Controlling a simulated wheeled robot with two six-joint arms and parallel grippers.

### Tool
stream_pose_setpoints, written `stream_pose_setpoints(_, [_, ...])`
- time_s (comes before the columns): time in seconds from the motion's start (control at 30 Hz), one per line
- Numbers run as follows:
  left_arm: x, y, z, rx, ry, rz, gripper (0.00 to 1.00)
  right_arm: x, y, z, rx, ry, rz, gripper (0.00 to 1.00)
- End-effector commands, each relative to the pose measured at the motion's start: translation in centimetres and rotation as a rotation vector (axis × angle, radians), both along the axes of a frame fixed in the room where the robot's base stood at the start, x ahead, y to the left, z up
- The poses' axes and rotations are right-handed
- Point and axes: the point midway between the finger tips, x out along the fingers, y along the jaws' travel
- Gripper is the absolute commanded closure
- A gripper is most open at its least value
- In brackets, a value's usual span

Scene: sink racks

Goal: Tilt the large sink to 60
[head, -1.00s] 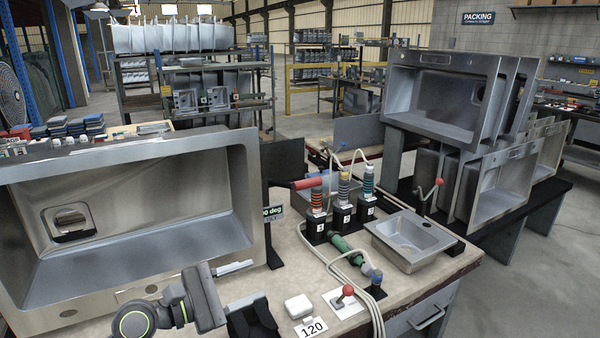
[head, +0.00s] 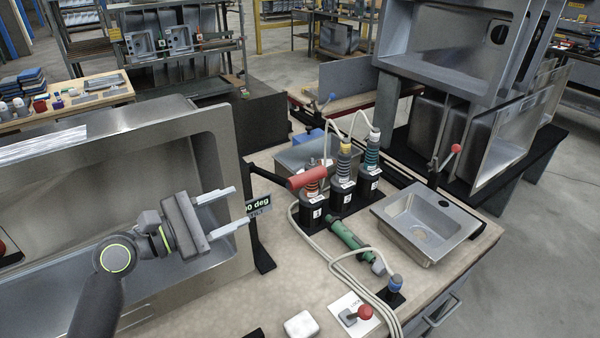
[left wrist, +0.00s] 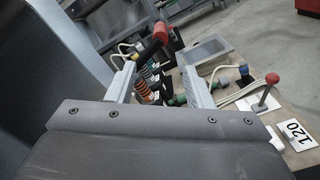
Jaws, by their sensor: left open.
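The large sink (head: 238,190) stands tipped up on the left of the bench, its basin facing me. A dark stand with a sign reading "0 deg" (head: 258,208), partly hidden, is at its right edge. A red-handled lever (head: 307,178) sticks out just right of the sign. My left gripper (head: 236,208) is open and empty, in front of the sink's right part, with its fingers pointing right toward the sign and lever. In the left wrist view the red handle (left wrist: 150,48) shows beyond and between the open fingers (left wrist: 160,88). My right gripper is not in view.
Several numbered black tool holders (head: 342,196), a green tool (head: 348,238) and loose cables stand mid-bench. A small sink (head: 428,218) lies at the right. A red-knobbed lock lever (head: 364,313) is at the front edge. Large sinks on a rack stand behind right.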

Motion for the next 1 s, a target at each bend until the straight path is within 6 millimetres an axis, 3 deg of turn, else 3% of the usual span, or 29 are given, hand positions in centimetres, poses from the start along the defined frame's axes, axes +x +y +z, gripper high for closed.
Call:
stream_pose_setpoints(0.17, [1.3,-2.0,0.3,-0.007,0.001,-0.003,0.53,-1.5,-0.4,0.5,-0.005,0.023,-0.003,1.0])
stream_pose_setpoints(0.53, [4.9,-6.9,0.3,-0.005,0.002,-0.003,0.53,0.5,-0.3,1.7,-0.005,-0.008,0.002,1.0])
stream_pose_setpoints(0.8, [8.0,-11.2,0.3,-0.003,0.002,-0.003,0.53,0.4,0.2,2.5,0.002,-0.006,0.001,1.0])
stream_pose_setpoints(1.0, [9.3,-12.9,0.2,-0.002,0.001,-0.002,0.53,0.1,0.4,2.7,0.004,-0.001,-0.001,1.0])
